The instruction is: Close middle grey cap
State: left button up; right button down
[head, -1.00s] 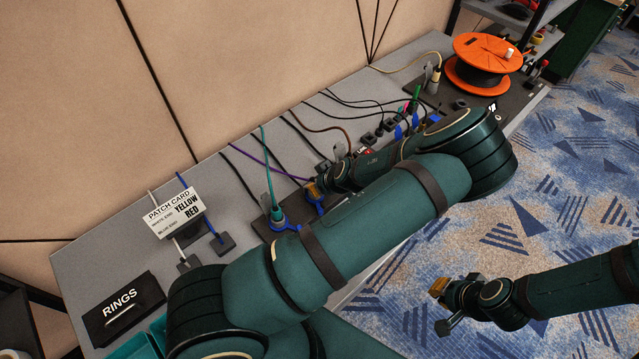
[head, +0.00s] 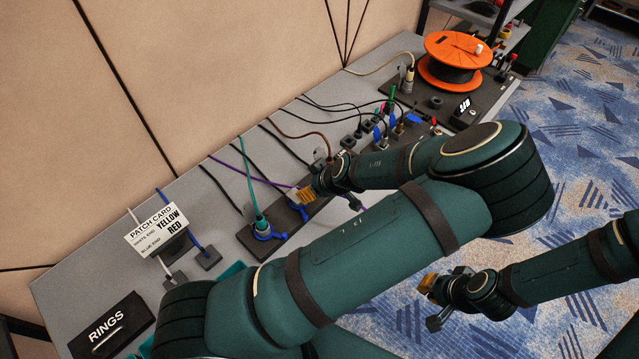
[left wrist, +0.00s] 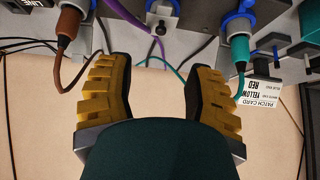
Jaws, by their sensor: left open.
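My left gripper (head: 307,196) is in the head view, above the strip of plugs on the bench, just right of the teal plug (head: 261,228). In the left wrist view the left gripper (left wrist: 160,75) is open, with nothing between its yellow fingers. A grey flap-like part (left wrist: 162,10), perhaps the middle grey cap, shows at the top between the fingers, beyond a purple cable (left wrist: 150,42). I cannot tell whether it is open or shut. A brown plug (left wrist: 70,22) lies left of it and the teal plug (left wrist: 239,48) right. My right gripper (head: 432,288) is over the floor, away from the bench.
Several cables run across the grey bench behind the strip. The patch card (head: 157,228) and the RINGS box (head: 112,325) are at the left. An orange reel (head: 458,60) stands at the far right end. Small blue-tagged plugs (head: 378,133) sit right of my left gripper.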

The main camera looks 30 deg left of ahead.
pick_arm(q)
jog(key=shift+v, duration=1.95)
